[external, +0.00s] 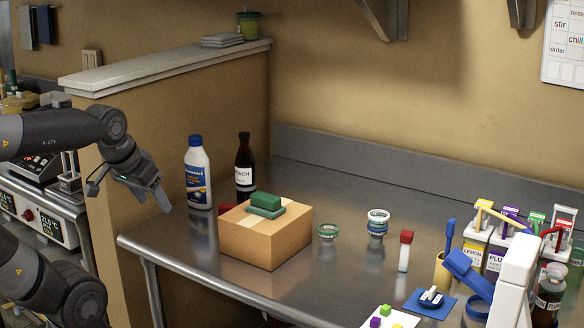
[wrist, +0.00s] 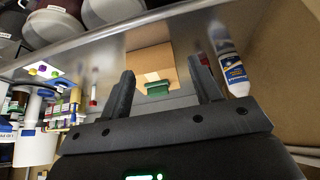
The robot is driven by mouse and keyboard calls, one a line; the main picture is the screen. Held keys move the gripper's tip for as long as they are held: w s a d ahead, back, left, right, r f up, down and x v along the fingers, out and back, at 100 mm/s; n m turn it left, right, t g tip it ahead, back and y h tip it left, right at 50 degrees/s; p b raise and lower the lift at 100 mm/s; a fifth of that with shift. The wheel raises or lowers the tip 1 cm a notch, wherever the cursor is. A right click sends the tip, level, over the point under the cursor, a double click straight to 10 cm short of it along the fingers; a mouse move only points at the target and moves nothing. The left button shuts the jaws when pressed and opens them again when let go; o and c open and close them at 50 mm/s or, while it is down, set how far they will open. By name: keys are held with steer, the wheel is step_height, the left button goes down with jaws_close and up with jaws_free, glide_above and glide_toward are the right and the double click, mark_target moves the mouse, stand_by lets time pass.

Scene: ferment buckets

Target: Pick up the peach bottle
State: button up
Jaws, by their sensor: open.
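The peach bottle (external: 245,172) is a dark bottle with a black cap and a white label reading "EACH". It stands upright on the steel table near the back wall, behind the cardboard box and right of the white bottle. I cannot make it out for certain in the wrist view. My gripper (external: 160,200) is at the table's left end, left of the white bottle and apart from the peach bottle. In the wrist view my gripper (wrist: 160,75) shows its two fingers spread, with nothing between them.
A white bottle with a blue cap (external: 198,175) stands between my gripper and the peach bottle. The cardboard box (external: 262,245) carries a green sponge (external: 266,201). A partition wall (external: 165,130) borders the left.

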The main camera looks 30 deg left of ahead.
steer(key=w+a+r+n, duration=0.1)
steer(key=w+r, duration=0.2)
steer(key=w, duration=0.3)
steer(key=w+a+r, duration=0.1)
steer(key=w+r, duration=0.2)
steer(key=w, duration=0.2)
steer(key=n+y, duration=0.2)
steer(key=n, duration=0.1)
glide_toward(243, 137)
steer(key=f, duration=0.1)
steer(key=shift+n+t, duration=0.3)
steer(key=x, duration=0.6)
steer(key=shift+w, duration=0.45)
steer(key=shift+y, duration=0.3)
steer(key=x, duration=0.5)
steer(key=shift+s+a+f, duration=0.15)
steer(key=shift+s+f, duration=0.05)
steer(key=c, duration=1)
steer(key=shift+f, duration=0.1)
jaws_close()
